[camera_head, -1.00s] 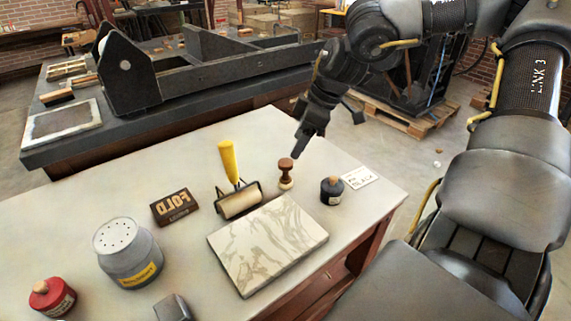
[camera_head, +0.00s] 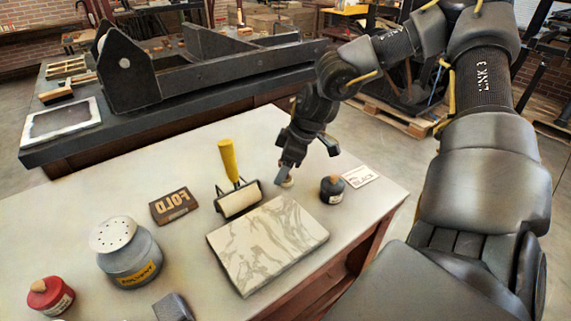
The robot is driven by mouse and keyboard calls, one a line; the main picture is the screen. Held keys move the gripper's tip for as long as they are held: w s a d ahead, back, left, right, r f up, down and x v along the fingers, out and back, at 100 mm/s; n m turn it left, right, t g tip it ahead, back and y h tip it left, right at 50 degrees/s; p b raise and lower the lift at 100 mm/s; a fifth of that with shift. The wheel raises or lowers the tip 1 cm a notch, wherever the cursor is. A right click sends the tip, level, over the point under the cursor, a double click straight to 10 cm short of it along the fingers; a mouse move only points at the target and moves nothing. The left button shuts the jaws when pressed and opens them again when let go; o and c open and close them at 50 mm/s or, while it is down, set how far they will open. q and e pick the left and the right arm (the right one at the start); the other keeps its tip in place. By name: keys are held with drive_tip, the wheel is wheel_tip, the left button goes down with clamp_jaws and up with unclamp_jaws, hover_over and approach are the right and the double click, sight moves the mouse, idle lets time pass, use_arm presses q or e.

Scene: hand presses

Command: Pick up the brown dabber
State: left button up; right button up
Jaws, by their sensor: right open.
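I cannot tell whether the fingers touch the handle.

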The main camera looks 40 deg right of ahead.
drive_tip(key=shift+f, duration=0.1)
drive_tip(key=c, duration=1.1)
